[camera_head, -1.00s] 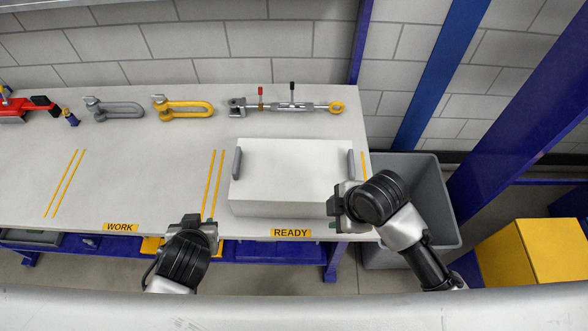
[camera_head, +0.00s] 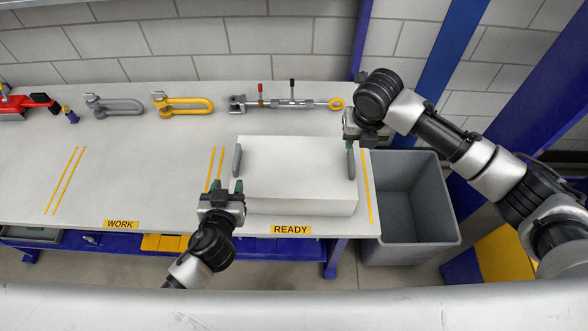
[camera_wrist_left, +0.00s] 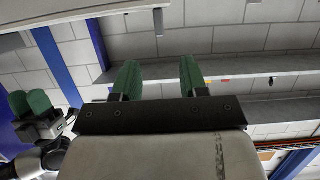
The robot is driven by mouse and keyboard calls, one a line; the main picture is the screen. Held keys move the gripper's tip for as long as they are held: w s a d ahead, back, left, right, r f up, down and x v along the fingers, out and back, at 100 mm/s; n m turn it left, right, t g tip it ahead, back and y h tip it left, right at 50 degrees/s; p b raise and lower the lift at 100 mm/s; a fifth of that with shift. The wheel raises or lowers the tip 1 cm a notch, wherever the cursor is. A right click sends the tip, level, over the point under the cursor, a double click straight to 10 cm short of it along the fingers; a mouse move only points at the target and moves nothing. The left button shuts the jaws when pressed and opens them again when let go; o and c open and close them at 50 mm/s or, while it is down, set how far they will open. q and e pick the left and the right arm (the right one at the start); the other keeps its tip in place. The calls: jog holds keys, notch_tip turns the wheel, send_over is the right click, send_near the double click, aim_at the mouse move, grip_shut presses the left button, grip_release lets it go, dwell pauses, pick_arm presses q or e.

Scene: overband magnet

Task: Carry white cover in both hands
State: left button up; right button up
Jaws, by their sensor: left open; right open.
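The white cover (camera_head: 295,170) is a box with grey upright handles on its left side (camera_head: 237,160) and right side (camera_head: 352,163). It sits on the table in the READY area. My left gripper (camera_head: 227,186) is open at the cover's front left corner, its green fingers pointing up toward the left handle. Its empty fingers also show in the left wrist view (camera_wrist_left: 159,78). My right gripper (camera_head: 350,146) is open at the top of the right handle; whether it touches it, I cannot tell. It also shows in the left wrist view (camera_wrist_left: 30,104).
A grey bin (camera_head: 412,205) stands right of the table (camera_head: 130,180). A turnbuckle (camera_head: 290,104), a yellow shackle (camera_head: 182,105) and a grey shackle (camera_head: 113,106) lie along the back. The WORK area is clear.

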aim_at(235, 162)
pick_arm(q)
jog(key=x, duration=1.1)
pick_arm(e)
jog(key=f, duration=0.3)
jog(key=w+f, duration=0.1)
jog(key=f, duration=0.6)
jog(key=shift+w+f, duration=0.3)
jog(key=shift+f, duration=0.1)
pick_arm(q)
jog(key=shift+s, duration=0.1)
grip_shut()
pick_arm(e)
grip_shut()
jog(key=shift+r, duration=0.1)
